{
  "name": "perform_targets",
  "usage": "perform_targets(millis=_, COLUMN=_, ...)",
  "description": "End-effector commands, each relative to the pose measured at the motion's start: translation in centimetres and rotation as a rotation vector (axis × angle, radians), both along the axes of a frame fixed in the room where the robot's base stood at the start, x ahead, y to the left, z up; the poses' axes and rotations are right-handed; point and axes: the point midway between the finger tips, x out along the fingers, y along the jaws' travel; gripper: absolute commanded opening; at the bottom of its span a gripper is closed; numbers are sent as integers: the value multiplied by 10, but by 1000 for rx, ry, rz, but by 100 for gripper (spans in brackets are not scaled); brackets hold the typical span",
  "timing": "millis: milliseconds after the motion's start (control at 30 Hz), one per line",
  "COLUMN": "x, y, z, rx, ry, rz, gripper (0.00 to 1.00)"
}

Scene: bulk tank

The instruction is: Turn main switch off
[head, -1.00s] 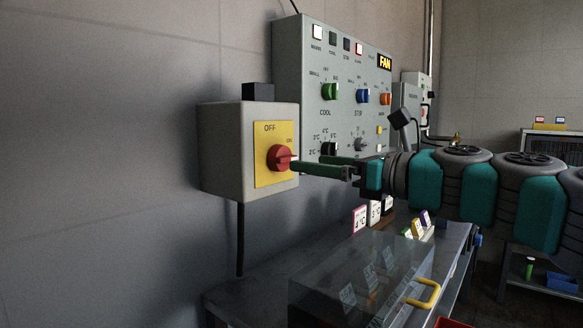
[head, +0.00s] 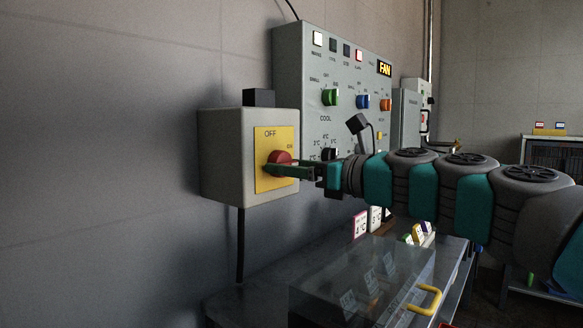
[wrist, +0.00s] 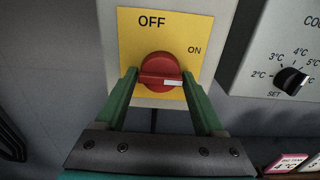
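The main switch is a grey box (head: 222,155) on the wall with a yellow plate (head: 265,180), marked OFF at the top and ON at the upper right. Its red knob (head: 279,158) also shows in the wrist view (wrist: 158,68). The knob's bar lies about level, its white mark at the right end, below the ON label. My gripper (wrist: 160,76) is open, with one green finger on each side of the knob. The fingertips are very close to the bar's ends; I cannot tell whether they touch. In the head view, my gripper (head: 278,168) partly covers the knob.
A grey control panel (head: 300,90) with coloured knobs and a FAN sign stands just right of the switch box. A black block (head: 258,97) sits on the box. Below is a bench with a clear cover (head: 350,285) and yellow handle (head: 427,300).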

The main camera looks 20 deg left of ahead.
Motion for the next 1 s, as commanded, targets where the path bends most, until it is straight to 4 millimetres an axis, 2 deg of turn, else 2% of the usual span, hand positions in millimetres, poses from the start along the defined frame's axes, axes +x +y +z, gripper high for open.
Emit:
perform_targets(millis=67, x=0, y=0, z=0, rx=0, ry=0, rz=0, gripper=60)
perform_targets(millis=533, x=0, y=0, z=0, rx=-1, ry=0, rz=1, gripper=8)
perform_targets(millis=767, x=-1, y=0, z=1, rx=-7, ry=-14, rz=2, gripper=7)
perform_targets(millis=1000, x=-1, y=1, z=2, rx=-46, ry=-106, rz=5, gripper=7)
